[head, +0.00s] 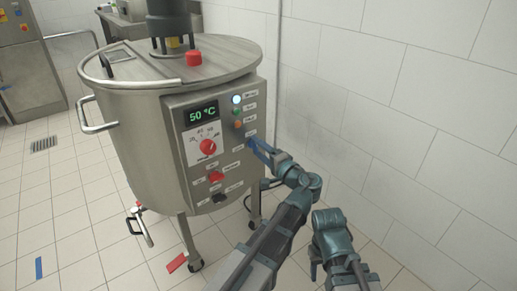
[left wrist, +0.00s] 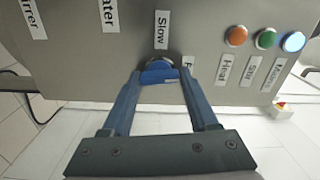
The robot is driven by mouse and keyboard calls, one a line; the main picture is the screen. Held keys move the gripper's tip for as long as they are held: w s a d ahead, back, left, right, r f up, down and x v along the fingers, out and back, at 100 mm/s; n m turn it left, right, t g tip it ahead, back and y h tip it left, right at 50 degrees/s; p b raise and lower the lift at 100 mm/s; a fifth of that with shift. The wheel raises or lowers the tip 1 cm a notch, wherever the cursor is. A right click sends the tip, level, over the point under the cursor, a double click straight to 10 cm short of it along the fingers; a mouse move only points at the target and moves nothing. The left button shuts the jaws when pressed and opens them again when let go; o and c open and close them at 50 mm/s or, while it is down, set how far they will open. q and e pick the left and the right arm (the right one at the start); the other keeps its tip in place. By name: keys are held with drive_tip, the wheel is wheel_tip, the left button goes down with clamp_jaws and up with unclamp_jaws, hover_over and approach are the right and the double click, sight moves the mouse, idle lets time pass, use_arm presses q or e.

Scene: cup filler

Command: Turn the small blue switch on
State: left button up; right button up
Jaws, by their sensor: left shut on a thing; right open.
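The small blue switch (left wrist: 158,72) sits on the steel control panel, just by the label "Slow" (left wrist: 162,30). A second label beside it, starting with "F", is partly hidden by a finger. My left gripper (left wrist: 160,80) is shut on the blue switch, one finger on each side. In the head view my left gripper (head: 254,146) reaches the right side of the panel, and its fingers mostly hide the switch. My right gripper (head: 314,264) is open and empty, low at the right, away from the panel.
The panel (head: 175,135) is on a steel tank (head: 130,140) on legs. It holds a 50 °C display (head: 203,115), a red dial (head: 208,147), a red switch (head: 216,177), a black switch (head: 219,198) and indicator lamps; the top lamp (head: 237,99) glows white. A tiled wall stands at right.

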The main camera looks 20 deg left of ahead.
use_arm(q)
drive_tip(key=shift+m, duration=0.9)
drive_tip(key=o, duration=1.4)
drive_tip(key=shift+s, duration=0.15)
use_arm(e)
drive_tip(key=shift+d, duration=0.15)
